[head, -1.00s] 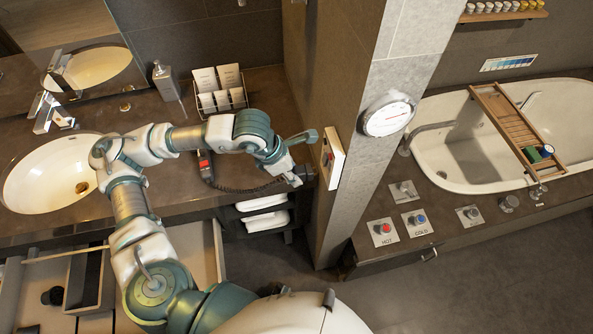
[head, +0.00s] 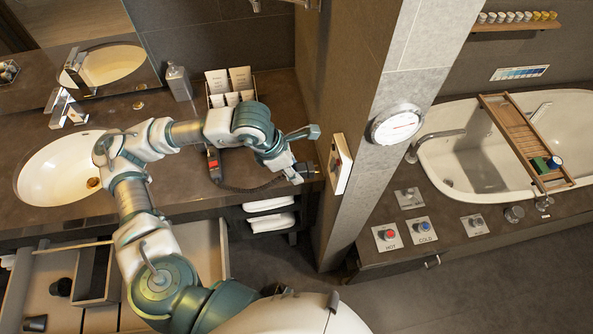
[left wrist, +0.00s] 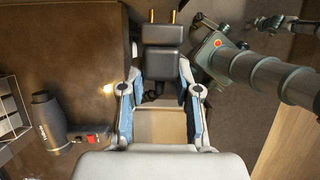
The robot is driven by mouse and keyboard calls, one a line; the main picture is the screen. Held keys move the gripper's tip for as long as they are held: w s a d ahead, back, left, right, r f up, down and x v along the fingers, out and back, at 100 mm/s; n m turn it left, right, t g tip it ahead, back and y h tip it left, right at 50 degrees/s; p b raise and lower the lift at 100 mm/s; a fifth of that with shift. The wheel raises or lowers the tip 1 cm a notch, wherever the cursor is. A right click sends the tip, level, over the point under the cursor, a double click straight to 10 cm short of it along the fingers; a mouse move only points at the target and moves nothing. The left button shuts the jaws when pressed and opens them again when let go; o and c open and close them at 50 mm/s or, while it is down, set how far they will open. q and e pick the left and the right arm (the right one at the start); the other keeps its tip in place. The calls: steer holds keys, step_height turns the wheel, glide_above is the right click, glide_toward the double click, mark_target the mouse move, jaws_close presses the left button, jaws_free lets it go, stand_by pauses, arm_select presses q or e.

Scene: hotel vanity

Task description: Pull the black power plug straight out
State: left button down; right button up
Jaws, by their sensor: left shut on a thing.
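My left gripper (head: 300,174) is shut on the black power plug. In the left wrist view the plug (left wrist: 162,62) is a dark block between the fingers (left wrist: 160,98), with two gold prongs (left wrist: 162,17) bare and pointing away from the gripper. The prongs are not inside anything in that view. In the head view the plug (head: 309,169) is small and partly hidden by the fingers. It is just left of the white wall panel (head: 341,164) with a red part, with a narrow gap. A dark cord (head: 245,188) runs left from the gripper. My right gripper is not seen.
A dark hand-held appliance with a red switch (head: 214,164) rests on the brown counter (head: 180,205). A card rack (head: 232,98) and soap bottle (head: 180,83) stand behind my arm. The wall pillar (head: 362,215) is close on the right. Folded towels (head: 270,221) lie below.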

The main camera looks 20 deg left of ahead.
arm_select(q)
steer(key=shift+p+v, duration=0.9)
steer(key=shift+v, duration=1.55)
steer(key=shift+w+d, duration=0.1)
steer(key=shift+d, duration=0.05)
